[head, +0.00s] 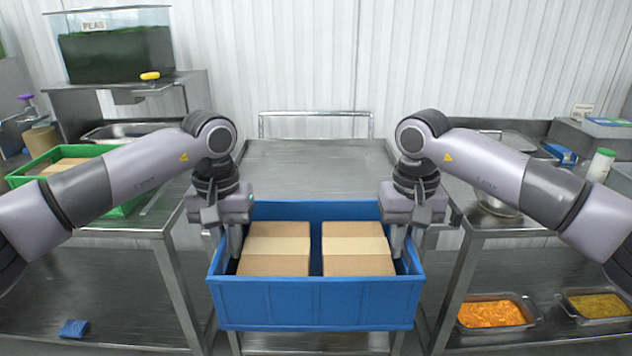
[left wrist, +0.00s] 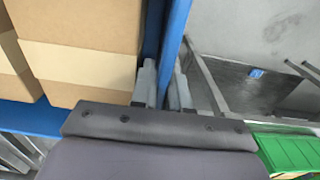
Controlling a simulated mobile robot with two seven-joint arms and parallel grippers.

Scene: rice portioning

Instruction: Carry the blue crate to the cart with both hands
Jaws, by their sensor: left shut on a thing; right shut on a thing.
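The blue crate (head: 318,303) is in the middle of the head view, with two taped cardboard boxes (head: 273,249) side by side in it. My left gripper (head: 232,243) is shut on the crate's left wall, and my right gripper (head: 398,240) is shut on its right wall. In the left wrist view, the fingers (left wrist: 163,85) sit on either side of the blue wall (left wrist: 174,30), next to a cardboard box (left wrist: 80,60). The metal cart (head: 315,160) lies just beyond the crate, its top bare. The crate looks level and hides the cart's near edge.
A steel table on the left holds a green crate (head: 125,208) and a tank of peas (head: 118,50). A steel table stands on the right, with food trays (head: 495,312) on its lower shelf. A blue item (head: 74,328) lies low at left.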

